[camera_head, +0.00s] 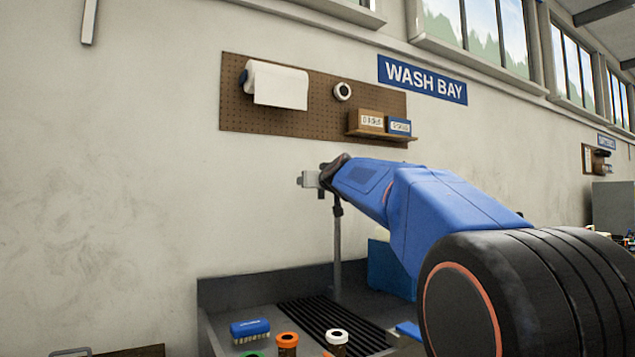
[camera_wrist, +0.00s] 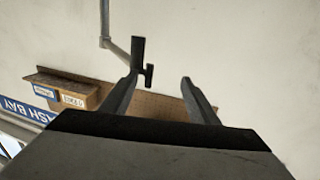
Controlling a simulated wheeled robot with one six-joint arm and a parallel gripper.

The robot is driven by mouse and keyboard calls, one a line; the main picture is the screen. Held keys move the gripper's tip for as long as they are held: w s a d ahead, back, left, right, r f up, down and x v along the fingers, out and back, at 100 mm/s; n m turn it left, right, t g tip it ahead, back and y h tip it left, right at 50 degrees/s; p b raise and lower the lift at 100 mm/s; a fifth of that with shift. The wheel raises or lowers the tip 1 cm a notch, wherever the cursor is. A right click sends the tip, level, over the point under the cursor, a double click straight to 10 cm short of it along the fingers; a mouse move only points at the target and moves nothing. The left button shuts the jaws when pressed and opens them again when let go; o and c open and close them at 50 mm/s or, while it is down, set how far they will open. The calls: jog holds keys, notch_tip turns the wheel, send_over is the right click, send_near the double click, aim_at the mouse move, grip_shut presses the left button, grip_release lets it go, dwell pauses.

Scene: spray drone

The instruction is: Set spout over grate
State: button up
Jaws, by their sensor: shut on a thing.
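The spout is a thin grey pipe (camera_head: 337,245) rising at the back of the wash bench. In the wrist view its bent grey pipe (camera_wrist: 116,48) ends in a dark upright nozzle (camera_wrist: 138,52) with a small side piece. The black slatted grate (camera_head: 325,318) lies in the bench top, low and in front of the pipe. My gripper (camera_head: 328,175) is at the top of the spout, left of my blue arm. In the wrist view my gripper (camera_wrist: 160,82) has its fingers apart, the left one against the dark nozzle end. My wrist partly hides the contact.
A blue brush (camera_head: 249,328), an orange-capped bottle (camera_head: 287,342) and a white-capped bottle (camera_head: 337,340) stand at the bench front. A blue bin (camera_head: 390,270) stands behind my arm. A pegboard (camera_head: 240,110) with a small shelf (camera_head: 380,136) hangs above.

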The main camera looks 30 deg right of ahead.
jog(key=shift+o, duration=0.4)
jog(key=shift+w+a+f, duration=0.1)
jog(key=shift+w+f, duration=0.3)
jog(key=shift+f, duration=0.15)
jog(key=shift+s, duration=0.35)
jog(key=shift+c, duration=0.2)
jog(key=v, duration=1.1)
jog(key=r+v, duration=0.1)
jog(key=v, duration=0.5)
jog(key=shift+s, duration=0.2)
jog(key=shift+c, duration=1.2)
